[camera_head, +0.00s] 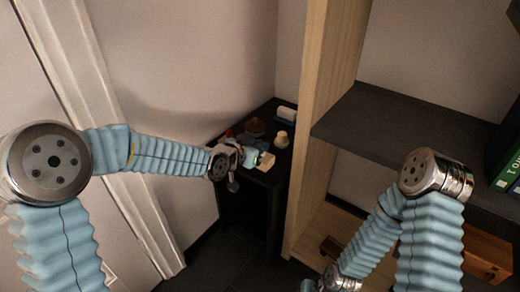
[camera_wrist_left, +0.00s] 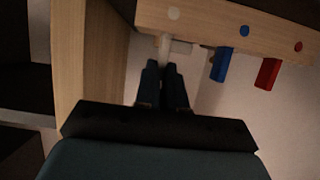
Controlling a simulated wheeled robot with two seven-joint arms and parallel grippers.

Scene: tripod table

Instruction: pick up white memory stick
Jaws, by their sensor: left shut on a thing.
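In the left wrist view, my left gripper (camera_wrist_left: 165,68) is shut on the white memory stick (camera_wrist_left: 165,46), a pale upright piece between its fingertips. The stick is close to a light wooden holder (camera_wrist_left: 200,24) with white, blue and red dots. Whether it touches the holder is unclear. In the head view, my left gripper (camera_head: 254,158) is over the small dark table, beside the wooden holder (camera_head: 266,160); the stick is too small to make out there. My right arm shows at the lower right, its fingers out of frame.
A blue stick (camera_wrist_left: 222,65) and a red stick (camera_wrist_left: 267,73) stand by the holder. A wooden shelf unit (camera_head: 325,85) stands close on the right.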

